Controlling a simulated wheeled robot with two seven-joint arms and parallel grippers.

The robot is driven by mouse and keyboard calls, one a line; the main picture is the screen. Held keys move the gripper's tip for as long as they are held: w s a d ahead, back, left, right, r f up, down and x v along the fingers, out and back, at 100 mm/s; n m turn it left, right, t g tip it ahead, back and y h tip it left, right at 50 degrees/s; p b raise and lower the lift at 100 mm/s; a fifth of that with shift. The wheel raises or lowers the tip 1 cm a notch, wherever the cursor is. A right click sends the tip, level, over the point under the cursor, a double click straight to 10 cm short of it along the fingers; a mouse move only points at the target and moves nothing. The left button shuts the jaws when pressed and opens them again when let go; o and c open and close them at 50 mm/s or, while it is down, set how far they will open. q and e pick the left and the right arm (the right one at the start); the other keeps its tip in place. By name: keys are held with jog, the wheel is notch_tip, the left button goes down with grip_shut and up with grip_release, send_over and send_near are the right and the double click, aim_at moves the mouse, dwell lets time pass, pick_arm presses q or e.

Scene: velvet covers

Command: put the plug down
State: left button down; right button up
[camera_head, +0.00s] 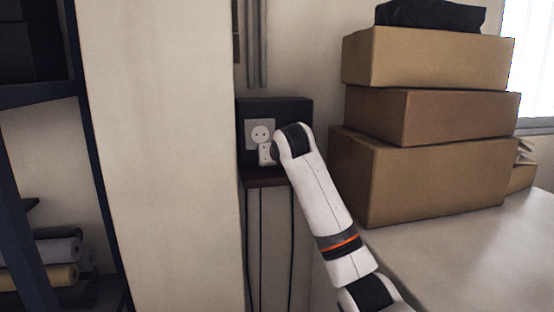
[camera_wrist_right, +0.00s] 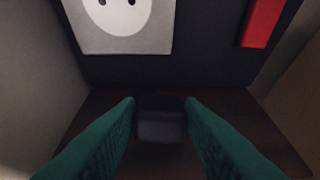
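A dark, blocky plug (camera_wrist_right: 160,118) shows in the right wrist view, low in the middle, between the tips of my right gripper (camera_wrist_right: 160,102). The two green fingers stand apart, one on each side of it, about the plug's width from each other. I cannot tell whether they press on it or only flank it. The plug is over a brown shelf (camera_wrist_right: 82,135); whether it touches the shelf is unclear. In the head view my right gripper (camera_head: 267,153) is mostly hidden by its wrist, just below a white wall socket (camera_head: 261,133). My left gripper is out of view.
The socket is on a dark panel (camera_head: 275,108) above the shelf. A red piece (camera_wrist_right: 263,20) is on that panel. A pale wall or pillar (camera_head: 160,150) stands close on the left. Stacked cardboard boxes (camera_head: 425,180) stand on a white table (camera_head: 480,250) at the right.

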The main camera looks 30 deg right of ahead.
jog(key=o, duration=0.4)
jog(key=shift+w+a+f, duration=0.1)
jog(key=shift+w+f, duration=0.05)
jog(key=shift+w, duration=0.05)
jog(key=shift+c, duration=0.2)
jog(key=shift+s+r, duration=0.1)
jog(key=shift+r, duration=0.5)
jog(key=shift+s+r, duration=0.15)
jog(key=shift+s, duration=0.1)
jog(key=b+v, duration=0.6)
jog(key=v, duration=0.5)
jog(key=shift+s+r, duration=0.15)
jog(key=shift+r, duration=0.1)
jog(key=shift+a, duration=0.1)
